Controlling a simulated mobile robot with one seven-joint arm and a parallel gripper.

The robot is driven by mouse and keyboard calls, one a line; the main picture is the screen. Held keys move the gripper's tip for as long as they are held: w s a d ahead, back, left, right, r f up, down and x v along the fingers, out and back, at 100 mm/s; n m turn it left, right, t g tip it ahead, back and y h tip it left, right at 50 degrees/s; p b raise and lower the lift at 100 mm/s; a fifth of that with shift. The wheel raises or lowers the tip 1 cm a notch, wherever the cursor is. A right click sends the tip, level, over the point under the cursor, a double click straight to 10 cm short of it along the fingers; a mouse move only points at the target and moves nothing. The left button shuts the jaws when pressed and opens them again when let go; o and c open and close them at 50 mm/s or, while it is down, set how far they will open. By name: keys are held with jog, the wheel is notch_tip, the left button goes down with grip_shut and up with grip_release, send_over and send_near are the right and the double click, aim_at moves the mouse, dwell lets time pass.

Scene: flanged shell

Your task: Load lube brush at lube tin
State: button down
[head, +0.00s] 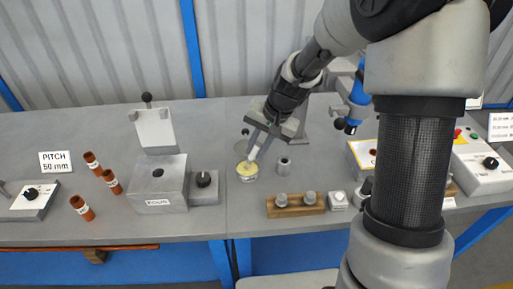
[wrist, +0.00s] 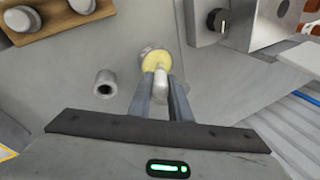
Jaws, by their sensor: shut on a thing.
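The lube tin (head: 247,171) is a small round tin with yellow contents, standing on the grey bench near its middle. It also shows in the wrist view (wrist: 153,59). My gripper (head: 258,146) points down just above and behind the tin. Its two fingers (wrist: 161,88) are shut on the lube brush (wrist: 161,80), a pale, rounded piece between the fingertips. In the head view the brush (head: 254,153) slants down to the tin. Its lower end overlaps the yellow surface; I cannot tell whether it touches or dips in. The fingers hide part of the brush.
A hollow grey cylinder (head: 284,165) stands close to the right of the tin. A wooden block (head: 295,206) with grey pieces is in front right. A grey machine block (head: 159,185) and knob box (head: 204,187) stand left.

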jog(key=shift+r+p, duration=2.7)
jog(key=shift+r, duration=0.85)
